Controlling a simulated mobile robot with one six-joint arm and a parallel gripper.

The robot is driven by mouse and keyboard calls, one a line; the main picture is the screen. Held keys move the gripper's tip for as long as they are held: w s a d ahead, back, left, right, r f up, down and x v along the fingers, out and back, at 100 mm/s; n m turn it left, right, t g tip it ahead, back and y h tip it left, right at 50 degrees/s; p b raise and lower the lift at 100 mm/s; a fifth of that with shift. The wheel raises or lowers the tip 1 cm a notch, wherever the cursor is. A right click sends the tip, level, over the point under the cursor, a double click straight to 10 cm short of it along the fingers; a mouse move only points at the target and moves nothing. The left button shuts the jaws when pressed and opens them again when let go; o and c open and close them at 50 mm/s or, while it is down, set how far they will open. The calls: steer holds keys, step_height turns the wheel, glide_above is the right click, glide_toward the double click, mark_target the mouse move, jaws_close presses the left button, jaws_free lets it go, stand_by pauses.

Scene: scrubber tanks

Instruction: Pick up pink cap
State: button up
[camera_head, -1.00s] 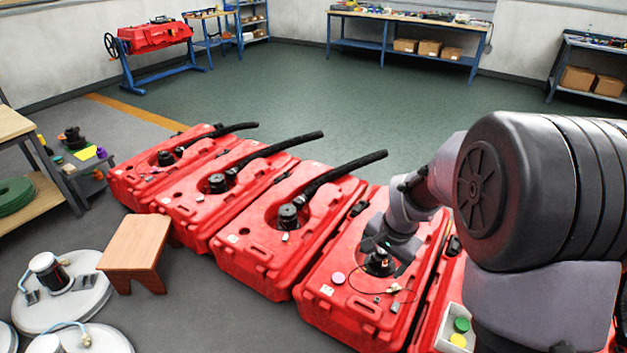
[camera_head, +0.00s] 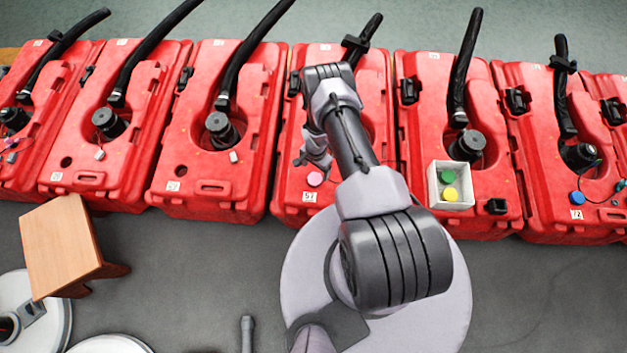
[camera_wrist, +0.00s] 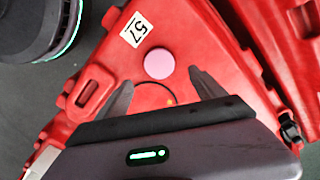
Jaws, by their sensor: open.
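The pink cap (camera_head: 314,179) lies on the front part of the red tank marked 57 (camera_head: 290,213). In the wrist view the pink cap (camera_wrist: 159,64) is round and fully visible, near the black-on-white label 57 (camera_wrist: 137,29). My gripper (camera_wrist: 161,82) is open and empty, with one finger to each side of the picture and the cap just beyond the gap between the fingertips. In the head view my gripper (camera_head: 317,158) is small and partly hidden by my arm, close to the cap. I cannot tell its height above the tank.
A white box (camera_head: 450,198) with a green and a yellow cap stands on the tank to the right. A blue cap (camera_head: 577,198) lies on a tank farther right. Black hoses rise from the tanks. A wooden stool (camera_head: 60,247) stands on the floor at left.

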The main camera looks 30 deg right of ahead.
steer(key=f+b, duration=0.1)
steer(key=f, duration=0.1)
steer(key=f+b, duration=0.1)
steer(key=f, duration=0.1)
steer(key=f+b, duration=0.1)
steer(key=f, duration=0.2)
steer(key=shift+s+a+b, duration=0.15)
steer(key=shift+a+b, duration=0.1)
steer(key=shift+b, duration=0.15)
steer(key=shift+r, duration=0.1)
steer(key=c, duration=1.7)
step_height(320, 180, up, 10)
steer(key=p, duration=0.6)
steer(key=shift+r, duration=0.25)
steer(key=shift+r+p, duration=0.55)
steer(key=shift+r, duration=0.3)
step_height(320, 180, up, 5)
steer(key=p, duration=0.4)
glide_above(315, 178)
